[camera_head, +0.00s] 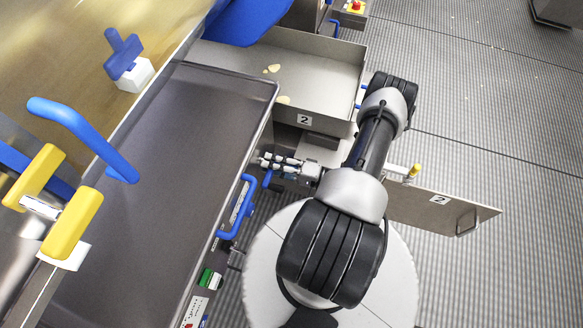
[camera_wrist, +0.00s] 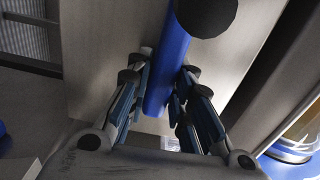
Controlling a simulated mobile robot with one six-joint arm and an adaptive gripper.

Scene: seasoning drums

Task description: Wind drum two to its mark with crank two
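My gripper (camera_head: 268,161) is beside the machine's side, below the edge of the grey steel deck. A blue cylindrical handle with a black end, which looks like the crank grip (camera_wrist: 171,65), lies between my fingers in the wrist view. The fingers (camera_wrist: 164,78) sit close against it on both sides. A small blue piece of it (camera_head: 267,179) also shows beside my fingertips in the head view. I cannot read a number on it. A large blue curved body (camera_head: 245,18) stands above the tray marked 2; whether it is drum two is unclear. No winding mark can be made out.
The open steel tray marked 2 (camera_head: 345,78) holds a few pale flakes. A panel marked 2 (camera_head: 415,206) sticks out to the right of my arm. A blue bar handle (camera_head: 237,208) and green and red buttons (camera_head: 209,279) are on the machine's side.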

